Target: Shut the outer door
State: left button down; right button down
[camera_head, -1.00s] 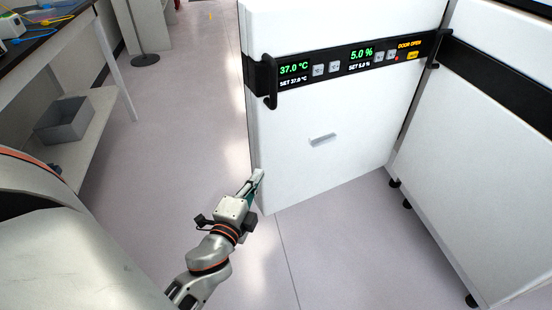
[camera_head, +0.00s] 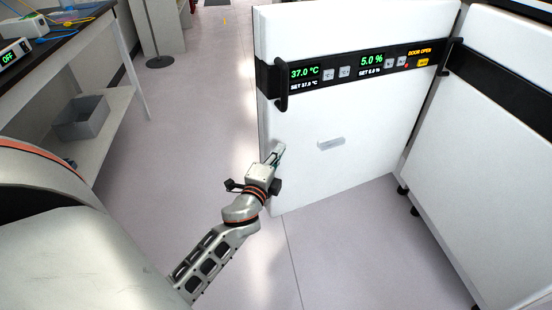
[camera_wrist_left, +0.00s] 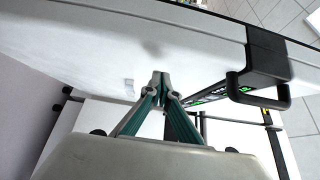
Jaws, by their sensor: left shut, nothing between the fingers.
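The outer door (camera_head: 345,165) is a white panel with a black control band that reads DOOR OPEN. It stands open, swung out from the white cabinet (camera_head: 488,150) on the right. A black handle (camera_head: 281,88) is near its free edge; it also shows in the left wrist view (camera_wrist_left: 268,98). My left gripper (camera_head: 277,150) is shut and empty, at the lower part of the door near its free edge. In the left wrist view the closed fingertips (camera_wrist_left: 160,76) are close to the white door surface; I cannot tell whether they touch. My right gripper is not in view.
A bench (camera_head: 60,45) with instruments and a lower shelf holding a grey bin (camera_head: 82,117) stands at the left. The floor between bench and door is clear.

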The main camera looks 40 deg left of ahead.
pick_arm(q)
jog(key=shift+w+a, duration=0.3)
jog(key=shift+a, duration=0.35)
jog(key=shift+w+a, duration=0.25)
jog(key=shift+a, duration=0.35)
